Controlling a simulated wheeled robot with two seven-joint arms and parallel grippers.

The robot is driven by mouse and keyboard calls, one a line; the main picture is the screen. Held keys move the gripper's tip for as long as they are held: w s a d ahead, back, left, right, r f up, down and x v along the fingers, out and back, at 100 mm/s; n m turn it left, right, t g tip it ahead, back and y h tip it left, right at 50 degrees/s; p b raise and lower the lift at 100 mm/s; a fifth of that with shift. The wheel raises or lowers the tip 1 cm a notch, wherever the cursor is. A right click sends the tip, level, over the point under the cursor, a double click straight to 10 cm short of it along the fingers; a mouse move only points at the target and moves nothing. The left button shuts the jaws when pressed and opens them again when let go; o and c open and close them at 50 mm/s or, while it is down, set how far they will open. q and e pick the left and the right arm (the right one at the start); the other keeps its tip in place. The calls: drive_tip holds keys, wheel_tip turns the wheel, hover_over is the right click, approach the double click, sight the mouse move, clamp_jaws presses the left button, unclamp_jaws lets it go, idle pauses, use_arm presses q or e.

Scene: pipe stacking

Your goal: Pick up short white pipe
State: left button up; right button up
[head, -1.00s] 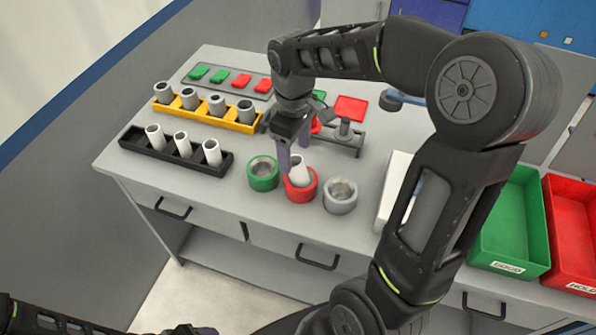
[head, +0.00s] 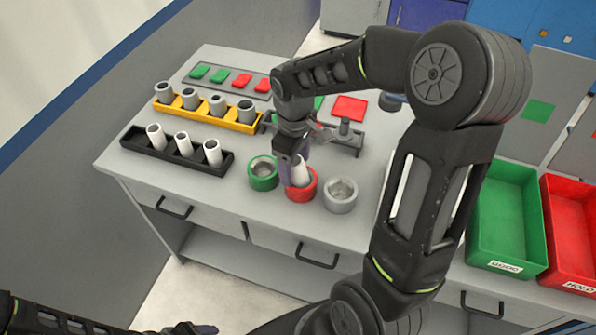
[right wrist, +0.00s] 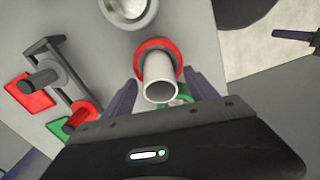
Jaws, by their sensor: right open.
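A short white pipe (head: 299,170) stands in the red round holder (head: 302,190) on the bench. My right gripper (head: 292,180) is open and low over this holder, partly covering pipe and holder in the head view. In the right wrist view the pipe's open end (right wrist: 160,91) lies between the two spread fingers (right wrist: 160,98), with a gap on each side. Three more short white pipes (head: 183,144) stand in the black rack (head: 190,163). Only a small part of my left gripper (head: 195,330) shows at the bottom edge of the head view; its jaws are unclear.
A green holder (head: 263,180) and a grey holder (head: 340,203) flank the red one, both without a pipe. A yellow rack (head: 225,121) holds several grey pipes. A small fixture (head: 345,138) stands behind. Green (head: 508,252) and red (head: 565,205) bins are at right.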

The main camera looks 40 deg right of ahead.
drive_tip(key=shift+c, duration=0.5)
clamp_jaws()
wheel_tip(320, 180, up, 10)
drive_tip(key=shift+r+b, duration=0.1)
drive_tip(key=shift+b, duration=0.2)
idle(0.3)
idle(0.5)
